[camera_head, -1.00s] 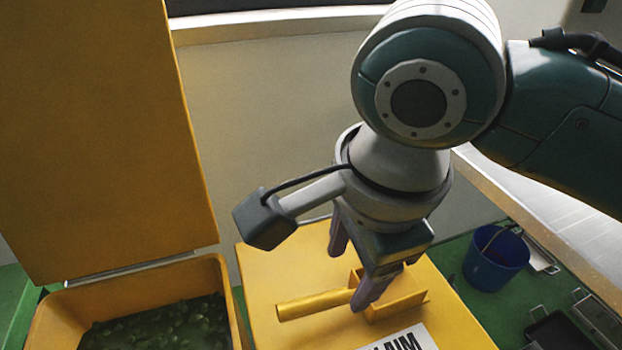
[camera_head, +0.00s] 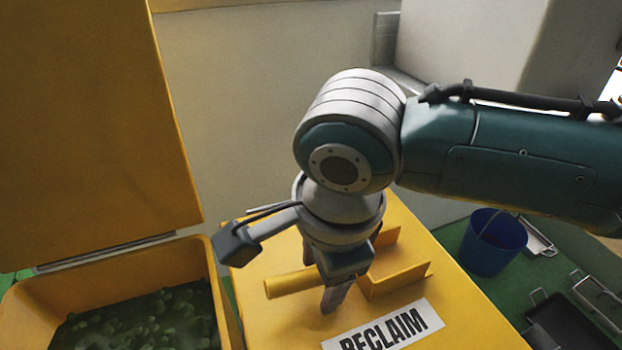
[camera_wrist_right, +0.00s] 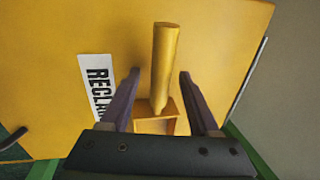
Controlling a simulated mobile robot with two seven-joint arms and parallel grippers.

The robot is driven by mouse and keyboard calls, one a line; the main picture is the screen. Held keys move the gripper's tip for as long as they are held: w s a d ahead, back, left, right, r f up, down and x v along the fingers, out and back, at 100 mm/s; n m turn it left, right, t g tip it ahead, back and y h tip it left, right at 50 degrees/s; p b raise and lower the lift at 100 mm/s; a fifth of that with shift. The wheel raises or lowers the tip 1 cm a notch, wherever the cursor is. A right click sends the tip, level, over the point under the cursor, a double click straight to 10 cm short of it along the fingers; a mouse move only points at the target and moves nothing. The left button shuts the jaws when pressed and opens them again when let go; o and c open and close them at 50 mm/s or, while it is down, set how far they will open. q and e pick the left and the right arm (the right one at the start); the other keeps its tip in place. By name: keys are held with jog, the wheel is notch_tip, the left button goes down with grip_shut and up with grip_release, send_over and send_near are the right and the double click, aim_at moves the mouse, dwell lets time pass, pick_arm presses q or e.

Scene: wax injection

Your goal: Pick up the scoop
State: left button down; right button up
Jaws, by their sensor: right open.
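The scoop (camera_head: 400,281) is yellow and lies on a yellow lid-like surface (camera_head: 455,315). Its handle points left and its open box-shaped pan lies to the right in the head view. My right gripper (camera_head: 320,281) is open and points down over the handle, close to where it joins the pan. In the right wrist view the handle (camera_wrist_right: 164,60) runs between the two spread fingers, with a gap on each side. The pan (camera_wrist_right: 158,118) shows partly behind the gripper body. My left gripper is not in view.
A white RECLAIM label (camera_head: 384,330) lies in front of the scoop. A yellow bin (camera_head: 25,300) with green pellets stands to the left, its tall lid (camera_head: 90,130) raised. A blue bucket (camera_head: 492,243) and metal trays (camera_head: 560,325) are on the green surface at right.

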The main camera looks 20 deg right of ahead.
jog(key=shift+c, duration=0.4)
grip_shut()
